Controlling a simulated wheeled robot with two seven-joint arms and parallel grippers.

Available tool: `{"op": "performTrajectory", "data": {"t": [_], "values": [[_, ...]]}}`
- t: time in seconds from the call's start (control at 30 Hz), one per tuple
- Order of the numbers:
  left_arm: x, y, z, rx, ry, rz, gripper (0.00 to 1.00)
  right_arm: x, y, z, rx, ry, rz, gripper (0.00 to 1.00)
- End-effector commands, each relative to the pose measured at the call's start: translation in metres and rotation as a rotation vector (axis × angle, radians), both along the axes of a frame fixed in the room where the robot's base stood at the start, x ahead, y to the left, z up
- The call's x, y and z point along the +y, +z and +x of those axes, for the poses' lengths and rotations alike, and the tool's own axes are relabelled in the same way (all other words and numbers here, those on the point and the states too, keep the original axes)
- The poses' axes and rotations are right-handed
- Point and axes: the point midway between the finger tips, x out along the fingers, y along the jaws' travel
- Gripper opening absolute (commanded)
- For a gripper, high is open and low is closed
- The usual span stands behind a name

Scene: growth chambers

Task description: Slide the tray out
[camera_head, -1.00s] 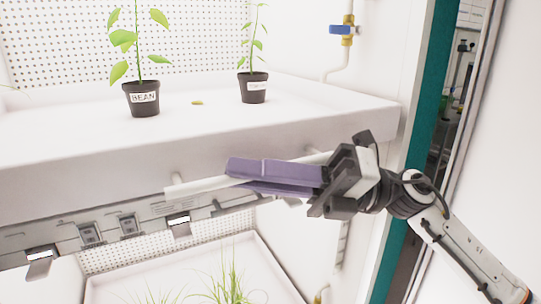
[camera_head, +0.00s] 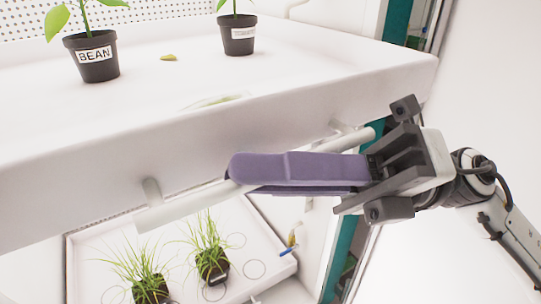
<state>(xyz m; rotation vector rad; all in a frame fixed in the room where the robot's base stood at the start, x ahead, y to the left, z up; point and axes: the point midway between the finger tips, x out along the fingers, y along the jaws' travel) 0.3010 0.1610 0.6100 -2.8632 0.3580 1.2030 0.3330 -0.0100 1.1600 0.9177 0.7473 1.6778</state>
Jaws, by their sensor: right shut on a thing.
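The white tray (camera_head: 100,168) fills the upper part of the head view, with its front wall facing me. A white bar handle (camera_head: 183,208) runs along that wall on short posts. My right gripper (camera_head: 243,180) comes in from the right. Its purple fingers are shut on the handle, above and below the bar, and hide its middle stretch. The tray carries a black pot labelled BEAN (camera_head: 92,58) and a second labelled black pot (camera_head: 238,36), both upright with green plants. My left gripper is not in view.
Below is another white tray (camera_head: 262,215) with grassy plants in black pots (camera_head: 212,268) and empty ring marks. A small yellowish piece (camera_head: 168,58) lies on the upper tray. A teal door frame (camera_head: 345,250) and white wall stand at the right.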

Motion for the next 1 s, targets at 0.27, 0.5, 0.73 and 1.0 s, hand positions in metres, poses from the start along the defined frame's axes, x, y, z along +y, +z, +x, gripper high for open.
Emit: {"op": "performTrajectory", "data": {"t": [0.27,0.5,0.73,1.0], "values": [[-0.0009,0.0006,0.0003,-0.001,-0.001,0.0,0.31,0.0,-0.001,-0.0043,0.001,0.009,-0.002,0.0],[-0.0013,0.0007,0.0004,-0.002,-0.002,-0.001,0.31,-0.0001,-0.0009,-0.0041,0.001,0.008,-0.003,0.15],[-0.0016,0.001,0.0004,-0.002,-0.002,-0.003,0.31,-0.0002,-0.0005,-0.0038,0.0,0.007,-0.001,0.3],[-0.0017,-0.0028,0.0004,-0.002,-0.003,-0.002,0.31,-0.0081,-0.0041,-0.001,0.002,0.003,-0.002,0.3]]}}
